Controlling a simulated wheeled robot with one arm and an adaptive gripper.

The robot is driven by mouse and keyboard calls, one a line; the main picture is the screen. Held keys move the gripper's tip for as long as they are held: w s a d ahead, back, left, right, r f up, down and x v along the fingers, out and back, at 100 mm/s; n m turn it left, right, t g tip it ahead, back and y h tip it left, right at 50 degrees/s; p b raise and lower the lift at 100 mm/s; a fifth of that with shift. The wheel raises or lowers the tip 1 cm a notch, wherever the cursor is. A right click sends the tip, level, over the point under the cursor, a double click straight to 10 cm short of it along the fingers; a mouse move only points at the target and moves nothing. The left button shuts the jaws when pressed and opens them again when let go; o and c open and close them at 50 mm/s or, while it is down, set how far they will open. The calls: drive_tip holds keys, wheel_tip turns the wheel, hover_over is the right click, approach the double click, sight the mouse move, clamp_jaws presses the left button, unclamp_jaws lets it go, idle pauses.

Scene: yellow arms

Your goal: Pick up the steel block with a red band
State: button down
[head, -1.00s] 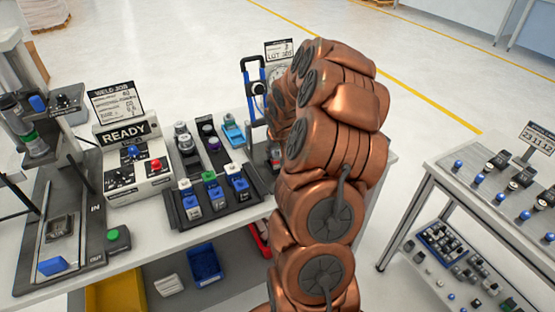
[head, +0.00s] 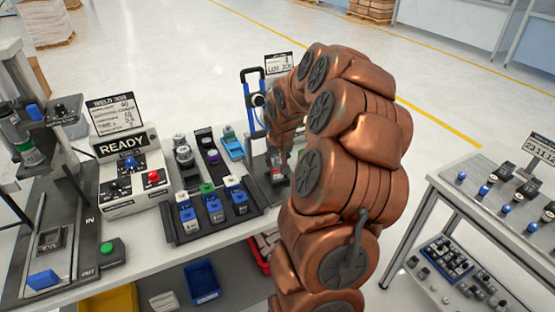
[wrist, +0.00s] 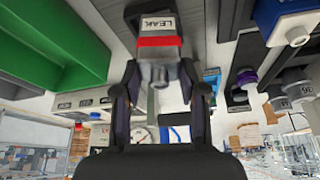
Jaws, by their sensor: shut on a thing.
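The steel block with a red band (wrist: 158,58) is at the top middle of the wrist view. It is grey, with a label reading LEAK above the band. My gripper (wrist: 160,90) has its two dark fingers on either side of the block's near end and is shut on it. I cannot tell whether the block still touches a surface. In the head view, my copper arm hides most of the gripper. A small grey piece with a spot of red shows just left of the arm.
A dark tray (head: 176,236) holds several blocks with blue, white and green parts. The READY box (head: 135,178) stands left of it. A blue-framed stand with a gauge (head: 256,102) is behind. A second table (head: 440,182) with blocks stands at right.

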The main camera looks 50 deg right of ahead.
drive_tip(key=s+a+r+b, duration=0.1)
drive_tip(key=s+a+b, duration=0.3)
drive_tip(key=s+a, duration=0.5)
drive_tip(key=shift+s+a+r+b, duration=0.25)
drive_tip(key=shift+s+a+b, duration=0.05)
drive_tip(key=shift+s, duration=0.05)
